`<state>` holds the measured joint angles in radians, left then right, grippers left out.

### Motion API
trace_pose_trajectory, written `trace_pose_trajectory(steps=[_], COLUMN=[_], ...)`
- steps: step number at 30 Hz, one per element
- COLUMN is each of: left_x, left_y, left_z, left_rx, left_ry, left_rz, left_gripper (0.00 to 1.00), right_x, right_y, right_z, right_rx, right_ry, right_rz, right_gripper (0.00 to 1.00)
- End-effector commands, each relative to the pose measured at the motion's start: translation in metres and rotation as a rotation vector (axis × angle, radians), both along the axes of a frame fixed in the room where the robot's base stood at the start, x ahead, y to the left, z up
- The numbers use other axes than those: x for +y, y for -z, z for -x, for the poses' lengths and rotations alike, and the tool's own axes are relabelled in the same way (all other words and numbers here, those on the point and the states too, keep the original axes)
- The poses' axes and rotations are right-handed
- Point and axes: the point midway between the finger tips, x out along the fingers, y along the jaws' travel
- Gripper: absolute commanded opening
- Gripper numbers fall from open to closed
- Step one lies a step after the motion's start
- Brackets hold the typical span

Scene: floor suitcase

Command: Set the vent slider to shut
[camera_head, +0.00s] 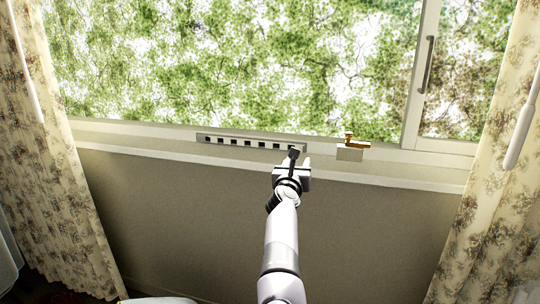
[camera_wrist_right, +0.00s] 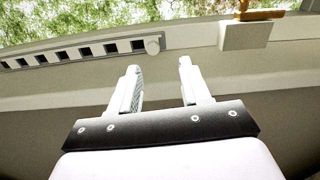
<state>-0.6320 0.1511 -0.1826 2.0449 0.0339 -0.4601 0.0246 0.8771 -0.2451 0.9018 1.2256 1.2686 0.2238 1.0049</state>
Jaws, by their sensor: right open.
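The vent (camera_head: 240,141) is a grey strip with a row of dark square openings, set on the window sill under the glass. In the right wrist view the vent (camera_wrist_right: 85,50) shows at the upper left, its dark openings uncovered. A small round pale knob (camera_wrist_right: 152,46) stands at the strip's right end. My right gripper (camera_head: 299,157) is in front of the vent's right end; it hides part of that end in the head view. In the right wrist view my right gripper (camera_wrist_right: 160,78) is open and empty, its fingertips below and just right of the knob, apart from it. My left gripper is not in view.
A brass latch (camera_head: 352,140) on a pale block stands on the sill (camera_head: 410,172) right of my right gripper. The window frame's upright with a handle (camera_head: 427,65) is farther right. Patterned curtains (camera_head: 50,150) hang at both sides. Sill left of the gripper is clear.

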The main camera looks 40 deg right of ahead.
Motion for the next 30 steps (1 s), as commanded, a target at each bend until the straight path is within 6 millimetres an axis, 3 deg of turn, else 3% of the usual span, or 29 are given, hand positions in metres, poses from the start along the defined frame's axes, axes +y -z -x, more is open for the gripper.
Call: trace_pose_trajectory(steps=[7,19,30], left_x=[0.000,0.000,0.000], left_y=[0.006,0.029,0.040], left_z=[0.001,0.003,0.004], left_rx=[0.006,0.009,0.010], left_ry=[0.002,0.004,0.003], left_rz=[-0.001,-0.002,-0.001], left_gripper=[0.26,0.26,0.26], right_x=[-0.003,-0.039,-0.054], right_y=[0.000,0.002,0.000], right_z=[-0.008,-0.035,-0.048], right_rx=[-0.048,-0.043,-0.043], right_ry=[0.005,0.006,0.004], right_rz=[-0.066,-0.060,-0.060], right_gripper=[0.47,0.47,0.47])
